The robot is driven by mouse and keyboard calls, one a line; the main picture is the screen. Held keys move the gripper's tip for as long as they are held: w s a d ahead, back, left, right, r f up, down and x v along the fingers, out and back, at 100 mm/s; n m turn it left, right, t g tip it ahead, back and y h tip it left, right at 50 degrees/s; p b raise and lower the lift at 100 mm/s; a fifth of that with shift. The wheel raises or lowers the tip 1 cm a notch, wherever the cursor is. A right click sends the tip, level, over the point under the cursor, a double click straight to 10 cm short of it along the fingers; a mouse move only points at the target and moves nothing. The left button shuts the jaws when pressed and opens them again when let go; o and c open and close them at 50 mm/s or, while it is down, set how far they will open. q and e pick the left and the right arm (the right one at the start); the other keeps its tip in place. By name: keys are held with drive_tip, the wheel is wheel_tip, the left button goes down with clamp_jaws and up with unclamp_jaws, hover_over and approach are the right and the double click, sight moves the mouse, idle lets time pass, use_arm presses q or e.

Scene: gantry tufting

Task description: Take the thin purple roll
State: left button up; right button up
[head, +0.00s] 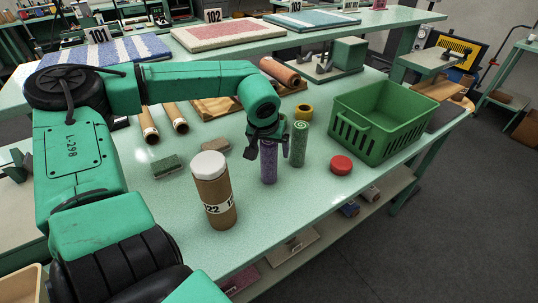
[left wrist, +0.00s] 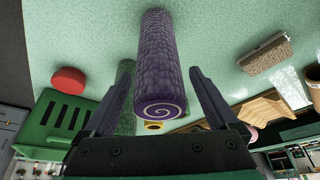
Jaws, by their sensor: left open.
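The thin purple roll (head: 268,163) stands upright on the pale green table. My left gripper (head: 267,146) is at the roll's upper part, with its fingers apart. In the left wrist view the purple roll (left wrist: 160,65) lies between the two open fingers of the gripper (left wrist: 161,95), its spiral end facing the camera. Gaps show between the roll and both fingers. A green roll (head: 299,144) stands upright just right of the purple one; it also shows behind a finger in the left wrist view (left wrist: 125,75). My right gripper is not in view.
A tall brown tube with a white lid (head: 214,190) stands left front. A red round piece (head: 341,165) lies right of the rolls, near a green crate (head: 383,118). The front middle is clear.

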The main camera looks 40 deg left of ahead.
use_arm(q)
clamp_jaws()
drive_tip(key=shift+r, duration=0.1)
